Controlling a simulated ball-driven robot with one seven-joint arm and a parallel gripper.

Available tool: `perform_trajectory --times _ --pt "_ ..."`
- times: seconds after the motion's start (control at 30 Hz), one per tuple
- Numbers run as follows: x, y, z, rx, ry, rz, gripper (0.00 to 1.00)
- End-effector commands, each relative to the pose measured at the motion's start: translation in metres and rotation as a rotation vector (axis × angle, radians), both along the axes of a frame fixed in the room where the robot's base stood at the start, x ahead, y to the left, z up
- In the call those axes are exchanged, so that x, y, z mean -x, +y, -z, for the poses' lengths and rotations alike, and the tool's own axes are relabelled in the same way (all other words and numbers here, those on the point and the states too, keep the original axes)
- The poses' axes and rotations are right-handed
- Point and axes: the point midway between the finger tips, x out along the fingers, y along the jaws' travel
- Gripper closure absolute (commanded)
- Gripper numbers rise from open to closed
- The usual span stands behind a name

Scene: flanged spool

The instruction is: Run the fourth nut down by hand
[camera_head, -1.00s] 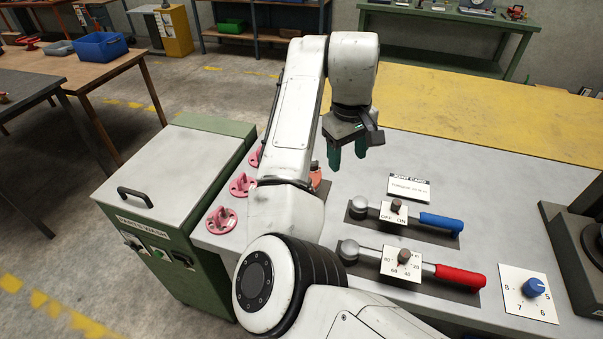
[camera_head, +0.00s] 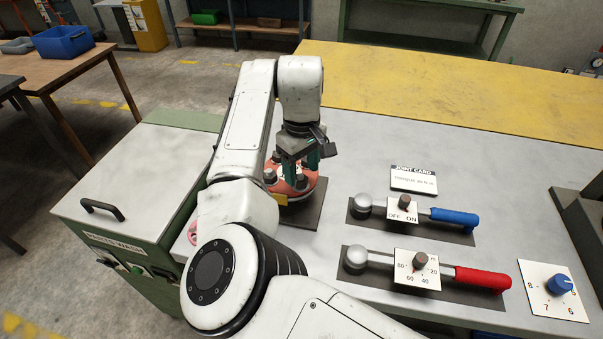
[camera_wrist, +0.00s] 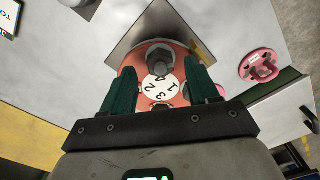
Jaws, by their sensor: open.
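The flanged spool (camera_head: 304,188) is orange-red and stands on a dark square plate (camera_head: 300,215) on the bench. In the wrist view the spool (camera_wrist: 130,71) shows a grey hex nut (camera_wrist: 160,60) on its flange and a white numbered disc (camera_wrist: 161,89) in the middle. Other dark nuts or studs show at the disc's edges, partly hidden. My gripper (camera_head: 300,160) is over the spool with its green fingers pointing down. In the wrist view the open fingers (camera_wrist: 160,85) stand apart on both sides of the disc, with nothing held between them.
Two torque wrenches, with a blue handle (camera_head: 454,217) and a red handle (camera_head: 482,279), lie right of the spool. A joint card (camera_head: 414,179) lies behind them. A blue dial (camera_head: 560,285) is at right. A pink part (camera_wrist: 261,66) sits beside the spool.

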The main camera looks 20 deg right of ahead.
Motion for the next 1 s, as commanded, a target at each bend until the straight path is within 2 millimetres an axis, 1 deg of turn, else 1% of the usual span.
perform_trajectory --times 0.1,0.23,0.37,0.57,0.67,1.0 --pt "0.000 0.000 0.015 -0.001 0.001 0.000 0.40" --pt "0.000 0.000 0.026 0.000 0.001 0.000 0.40" --pt "0.000 0.000 0.030 0.000 0.001 0.001 0.40" --pt "0.000 0.000 0.030 0.000 0.000 0.001 0.40" --pt "0.000 0.000 0.030 0.000 0.000 0.001 0.48" --pt "0.000 0.000 0.029 0.000 0.000 0.001 0.81"
